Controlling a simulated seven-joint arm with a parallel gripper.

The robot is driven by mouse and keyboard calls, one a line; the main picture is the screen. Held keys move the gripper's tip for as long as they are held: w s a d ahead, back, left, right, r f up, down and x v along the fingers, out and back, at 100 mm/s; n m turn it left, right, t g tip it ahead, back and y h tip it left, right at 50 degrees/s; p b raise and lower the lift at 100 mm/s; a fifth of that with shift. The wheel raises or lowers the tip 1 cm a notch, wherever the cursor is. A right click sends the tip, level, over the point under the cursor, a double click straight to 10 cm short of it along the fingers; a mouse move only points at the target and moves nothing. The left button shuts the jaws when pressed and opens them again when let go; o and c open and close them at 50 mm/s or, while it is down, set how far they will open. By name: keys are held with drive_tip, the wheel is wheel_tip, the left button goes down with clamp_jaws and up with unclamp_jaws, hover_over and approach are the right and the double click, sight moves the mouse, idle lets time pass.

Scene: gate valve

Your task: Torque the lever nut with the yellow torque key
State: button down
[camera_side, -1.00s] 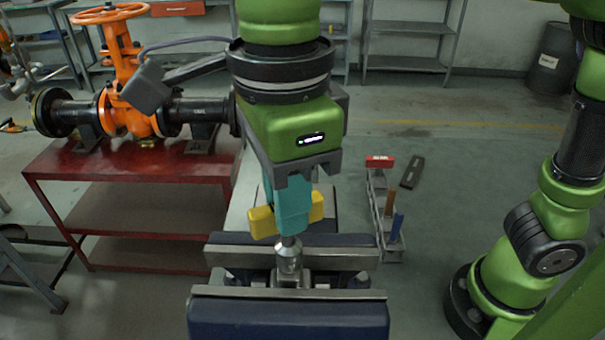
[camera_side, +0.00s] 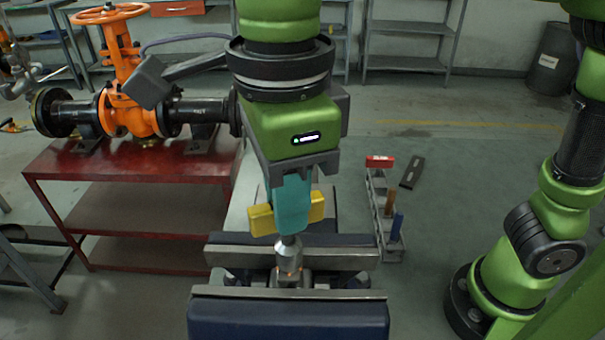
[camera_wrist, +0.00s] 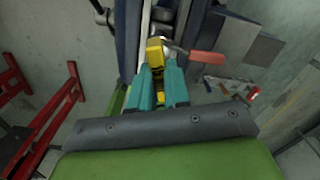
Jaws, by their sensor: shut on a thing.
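My gripper (camera_side: 291,226) has teal fingers and points down over the vise. It is shut on the yellow torque key (camera_side: 262,221), whose yellow handle sticks out on both sides of the fingers. Below the handle, the key's silver socket end (camera_side: 288,251) stands upright over a metal fitting (camera_side: 293,277) between the vise jaws. The socket appears to touch the fitting, and the lever nut itself is hidden. In the wrist view the yellow key (camera_wrist: 155,52) shows between my teal fingers (camera_wrist: 158,88). A red bar (camera_wrist: 207,57) lies right of it; I cannot tell what it belongs to.
The vise (camera_side: 285,315) has dark blue jaws. A grey tool rack (camera_side: 379,225) with red, orange-brown and blue handles stands to the right, beside a dark flat piece (camera_side: 412,172). An orange gate valve (camera_side: 130,95) sits on a red table (camera_side: 130,172) at left.

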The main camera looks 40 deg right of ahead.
drive_tip(key=shift+r, duration=2.2)
drive_tip(key=shift+r, duration=0.3)
wheel_tip(320, 180, up, 5)
drive_tip(key=w+d+n, duration=1)
drive_tip(key=w+d, duration=0.1)
drive_tip(key=d, duration=0.1)
drive_tip(key=w+d+n, duration=0.3)
drive_tip(key=d+n, duration=0.3)
drive_tip(key=d, duration=0.4)
drive_tip(key=w+d+n, duration=0.3)
drive_tip(key=d+n, duration=0.4)
drive_tip(key=d, duration=0.2)
wheel_tip(320, 180, down, 25)
